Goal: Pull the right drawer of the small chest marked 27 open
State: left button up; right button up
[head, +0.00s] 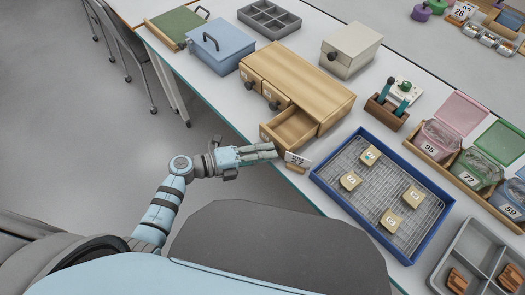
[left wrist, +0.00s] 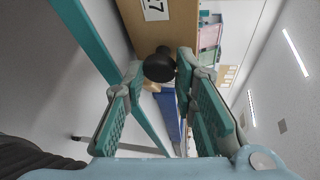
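The small wooden chest (head: 297,80) stands on the table, with several drawers facing the near left. Its right drawer (head: 291,131) is pulled out and its empty inside shows. The other two drawers are closed. A white label reading 27 (head: 297,159) is beside the open drawer's front; a 27 label (left wrist: 155,9) also shows on wood in the left wrist view. My left gripper (head: 276,151) is at the drawer front and hides its knob in the head view. In the left wrist view, the dark knob (left wrist: 159,66) sits between the fingertips, which appear closed on it. My right gripper is not visible.
A blue-rimmed tray (head: 335,183) with several sherds lies right of the drawer. Behind are a blue box (head: 220,45), a grey divided tray (head: 270,18) and a beige box (head: 352,48). Bins with lids (head: 432,139) stand at right.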

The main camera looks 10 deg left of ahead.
pick_arm(q)
jog(key=shift+o, duration=0.7)
jog(key=v, duration=1.2)
